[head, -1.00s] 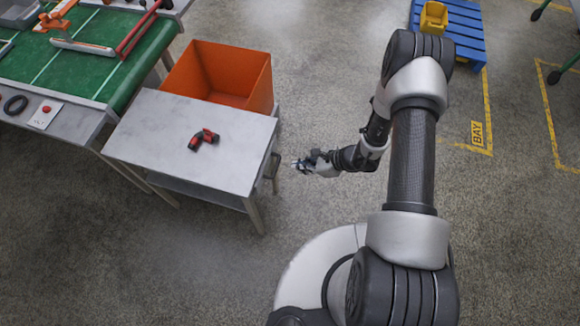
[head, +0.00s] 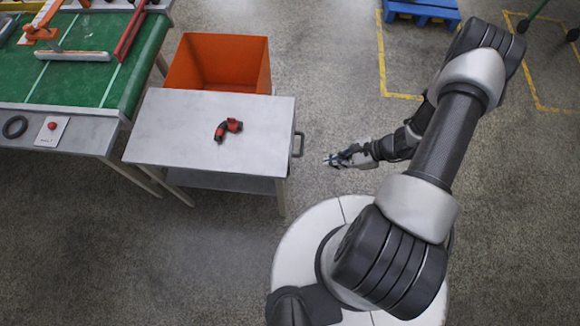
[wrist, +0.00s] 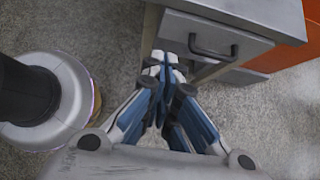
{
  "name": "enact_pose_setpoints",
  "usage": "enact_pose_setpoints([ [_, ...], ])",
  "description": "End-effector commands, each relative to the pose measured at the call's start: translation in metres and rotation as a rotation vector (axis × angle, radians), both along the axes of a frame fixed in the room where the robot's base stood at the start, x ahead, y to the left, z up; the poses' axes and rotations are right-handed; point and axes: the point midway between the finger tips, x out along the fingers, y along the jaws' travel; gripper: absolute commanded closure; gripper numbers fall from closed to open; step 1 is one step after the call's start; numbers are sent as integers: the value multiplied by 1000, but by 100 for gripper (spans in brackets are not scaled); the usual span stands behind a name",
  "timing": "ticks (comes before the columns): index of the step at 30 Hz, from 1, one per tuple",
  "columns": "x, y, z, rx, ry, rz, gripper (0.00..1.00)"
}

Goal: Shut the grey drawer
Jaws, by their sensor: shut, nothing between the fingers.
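The grey drawer (wrist: 176,30) is in the end of a grey work table, with a dark bar handle (wrist: 213,53) on its front. In the wrist view its front sits close under the table top, and I cannot tell whether a small gap is there. In the head view the handle (head: 299,145) sticks out at the table's right end. My gripper (head: 329,161) is shut and empty, to the right of the handle and apart from it. In the wrist view the fingertips (wrist: 165,64) are just left of and below the handle in the picture.
The grey table (head: 180,125) carries a red and black tool (head: 229,128) and has a lower shelf (head: 225,181). An orange bin (head: 218,64) stands behind it. A green-topped bench (head: 80,72) is at the left. The floor right of the table is clear around my gripper.

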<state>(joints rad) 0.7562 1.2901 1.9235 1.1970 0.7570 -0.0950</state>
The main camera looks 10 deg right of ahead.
Motion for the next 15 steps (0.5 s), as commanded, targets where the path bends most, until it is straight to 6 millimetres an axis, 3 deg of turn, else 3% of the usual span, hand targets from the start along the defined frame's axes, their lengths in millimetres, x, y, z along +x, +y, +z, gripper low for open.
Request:
enact_pose_setpoints([
  [12, 18, 58, -63, 1, 3, 4, 100],
  [15, 23, 73, -67, 1, 0, 6, 100],
])
